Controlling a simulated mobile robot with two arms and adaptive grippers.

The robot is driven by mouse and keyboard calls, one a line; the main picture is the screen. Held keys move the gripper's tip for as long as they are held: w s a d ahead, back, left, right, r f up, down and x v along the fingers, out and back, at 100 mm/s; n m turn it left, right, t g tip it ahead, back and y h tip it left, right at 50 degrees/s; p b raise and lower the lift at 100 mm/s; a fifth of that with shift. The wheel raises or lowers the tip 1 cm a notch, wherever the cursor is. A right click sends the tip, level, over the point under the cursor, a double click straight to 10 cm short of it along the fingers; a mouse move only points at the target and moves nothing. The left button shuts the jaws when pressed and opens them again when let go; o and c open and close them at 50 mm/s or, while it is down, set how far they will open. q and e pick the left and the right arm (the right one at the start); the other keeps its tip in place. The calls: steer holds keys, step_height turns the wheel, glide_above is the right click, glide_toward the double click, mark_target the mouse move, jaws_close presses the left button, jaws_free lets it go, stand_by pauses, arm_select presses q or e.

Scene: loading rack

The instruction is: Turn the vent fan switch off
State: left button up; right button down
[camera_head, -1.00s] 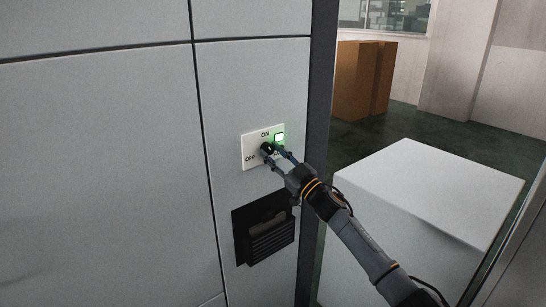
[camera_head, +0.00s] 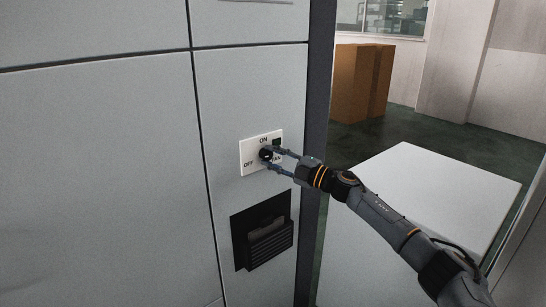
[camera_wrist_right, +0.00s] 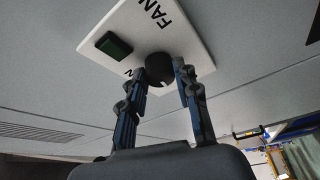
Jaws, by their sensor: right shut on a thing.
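The vent fan switch is a white plate (camera_head: 247,150) on the grey wall, marked ON at the top and OFF at the left. A black round knob (camera_head: 265,155) sits in its middle. In the right wrist view the plate (camera_wrist_right: 190,30) reads FAN, and the knob (camera_wrist_right: 158,68) has a white mark. A small indicator (camera_wrist_right: 114,45) beside it is dark green and unlit. My right gripper (camera_head: 269,157) is shut on the knob, with one finger on each side of it; the fingers also show in the right wrist view (camera_wrist_right: 160,82). My left gripper is not in view.
A black slotted vent (camera_head: 268,243) is set in the wall below the switch. A dark door edge (camera_head: 318,120) stands just to the right. Beyond it are a large white box (camera_head: 425,190) and brown cartons (camera_head: 360,80).

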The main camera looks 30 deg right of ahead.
steer(key=shift+r+n+g, duration=0.1)
steer(key=shift+n+g, duration=0.3)
steer(key=shift+n, duration=0.5)
steer(key=shift+p, duration=0.3)
steer(key=c, duration=1)
jaws_free()
steer(key=shift+v, duration=6)
